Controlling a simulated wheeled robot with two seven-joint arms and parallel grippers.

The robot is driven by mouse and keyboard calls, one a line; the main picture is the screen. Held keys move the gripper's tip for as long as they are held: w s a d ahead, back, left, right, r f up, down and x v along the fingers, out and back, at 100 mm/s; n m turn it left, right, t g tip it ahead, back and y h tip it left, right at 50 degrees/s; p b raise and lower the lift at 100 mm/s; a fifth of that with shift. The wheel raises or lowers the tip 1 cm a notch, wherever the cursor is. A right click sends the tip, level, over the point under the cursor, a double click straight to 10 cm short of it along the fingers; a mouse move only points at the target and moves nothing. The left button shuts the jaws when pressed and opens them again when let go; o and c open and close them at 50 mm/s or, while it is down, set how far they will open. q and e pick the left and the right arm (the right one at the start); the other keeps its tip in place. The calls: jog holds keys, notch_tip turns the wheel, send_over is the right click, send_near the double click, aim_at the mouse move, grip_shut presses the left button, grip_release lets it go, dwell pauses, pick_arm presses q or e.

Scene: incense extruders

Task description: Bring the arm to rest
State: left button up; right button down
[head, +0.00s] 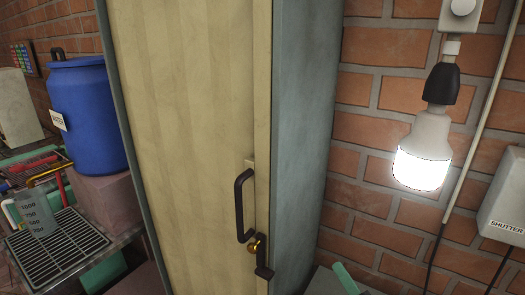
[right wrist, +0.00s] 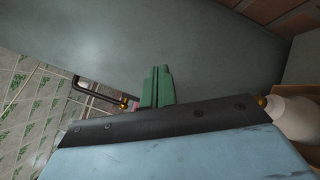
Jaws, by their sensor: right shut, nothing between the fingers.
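My right gripper (head: 347,278) shows at the bottom edge of the head view as a green finger piece, beside the lower right of a tall cabinet. In the right wrist view its green fingers (right wrist: 158,87) are together with nothing between them. They stand in front of a plain grey surface. My left gripper cannot be made out in the head view.
The tall cabinet has a cream door (head: 190,120), a dark handle (head: 241,205) and a grey-blue side (head: 303,130). A lit bulb (head: 422,165) hangs before the brick wall, left of a box marked SHUTTER (head: 505,215). A blue barrel (head: 85,115) and a grate (head: 55,250) stand left.

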jog(key=s+d+f+m+g+h, duration=0.65)
jog(key=f+m, duration=0.25)
jog(key=m, duration=0.7)
jog(key=s+f+m+g, duration=0.3)
jog(key=s+m+g, duration=0.15)
jog(key=s, duration=0.25)
jog(key=s+f+m+g, duration=0.4)
jog(key=s+m, duration=0.2)
jog(key=s, duration=0.2)
notch_tip(320, 180, down, 24)
jog(key=s+g+b, duration=0.1)
jog(key=s+d+f+g+b, duration=0.1)
jog(key=s+d+f, duration=0.1)
jog(key=s+f, duration=1.4)
jog(key=shift+s+d+f, duration=0.25)
jog(key=shift+s+f, duration=0.1)
jog(key=shift+f, duration=0.1)
